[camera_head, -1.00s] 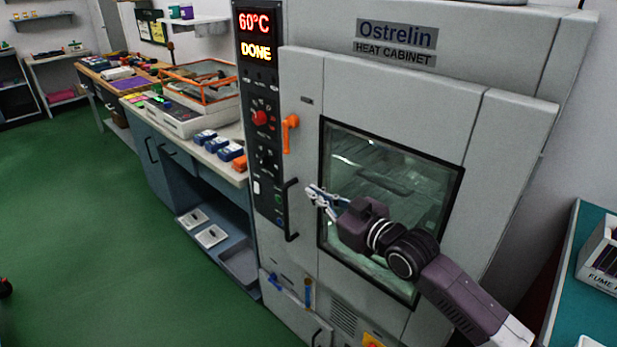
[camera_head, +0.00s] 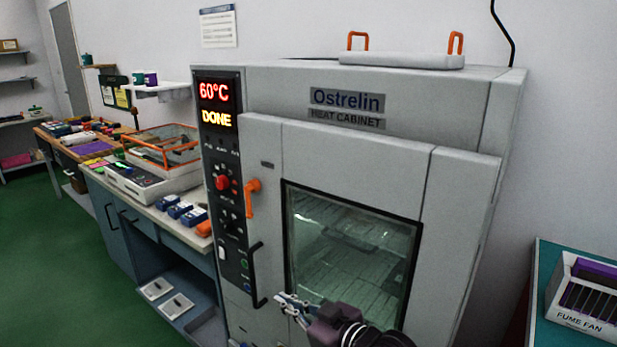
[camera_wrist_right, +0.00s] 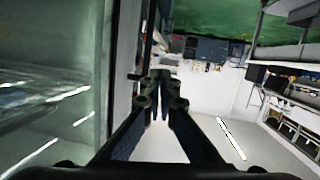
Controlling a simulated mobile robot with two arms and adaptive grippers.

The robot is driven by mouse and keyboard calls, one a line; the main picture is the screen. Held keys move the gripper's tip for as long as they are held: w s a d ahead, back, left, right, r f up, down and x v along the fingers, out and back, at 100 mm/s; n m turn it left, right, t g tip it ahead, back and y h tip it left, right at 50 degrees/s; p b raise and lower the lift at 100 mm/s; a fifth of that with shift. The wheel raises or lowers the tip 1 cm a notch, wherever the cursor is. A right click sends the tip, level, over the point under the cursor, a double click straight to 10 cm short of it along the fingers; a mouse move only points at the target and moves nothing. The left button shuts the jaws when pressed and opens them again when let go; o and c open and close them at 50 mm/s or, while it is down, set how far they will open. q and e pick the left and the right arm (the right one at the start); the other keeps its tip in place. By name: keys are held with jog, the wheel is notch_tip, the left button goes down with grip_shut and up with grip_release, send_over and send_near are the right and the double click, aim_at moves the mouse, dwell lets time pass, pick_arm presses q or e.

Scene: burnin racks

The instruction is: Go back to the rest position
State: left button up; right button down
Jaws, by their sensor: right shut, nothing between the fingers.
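My right gripper (camera_head: 291,307) is at the bottom of the head view, in front of the lower part of the heat cabinet's window and just right of its black handle. It is shut and empty; in the right wrist view its fingers (camera_wrist_right: 160,80) meet at the tips. My left gripper is not in view. The grey heat cabinet (camera_head: 470,215) has its door closed, and its display (camera_head: 216,106) reads 60°C and DONE. The orange latch (camera_head: 252,198) stands at the door's left edge.
A workbench to the left carries blue boxes (camera_head: 180,210) and an orange-framed tray (camera_head: 160,150). A teal table (camera_head: 555,335) with a fume fan box (camera_head: 585,318) stands at the right. Green floor (camera_head: 50,270) is clear at the lower left.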

jog(key=s+d+f+m+g+h, duration=0.1)
jog(key=s+d+f+m+h, duration=0.15)
jog(key=s+d+f, duration=0.45)
jog(key=s+d+f+m+g+h, duration=0.2)
jog(key=s+d+f+h, duration=0.25)
jog(key=s+f, duration=0.4)
jog(key=s+d+f+m+g+h, duration=0.2)
jog(key=s+d, duration=0.5)
jog(key=s, duration=0.3)
jog(key=s+d+f+m+g+h, duration=0.2)
jog(key=s+d, duration=0.6)
jog(key=s, duration=0.2)
notch_tip(320, 180, down, 27)
jog(key=g, duration=0.1)
jog(key=s+d+f+g, duration=0.1)
jog(key=s+d+f, duration=0.1)
jog(key=s+f, duration=1.4)
jog(key=shift+s+d+n+g, duration=0.25)
jog(key=shift+s+n+g, duration=0.1)
jog(key=shift+s, duration=0.65)
jog(key=c, duration=2.7)
grip_release()
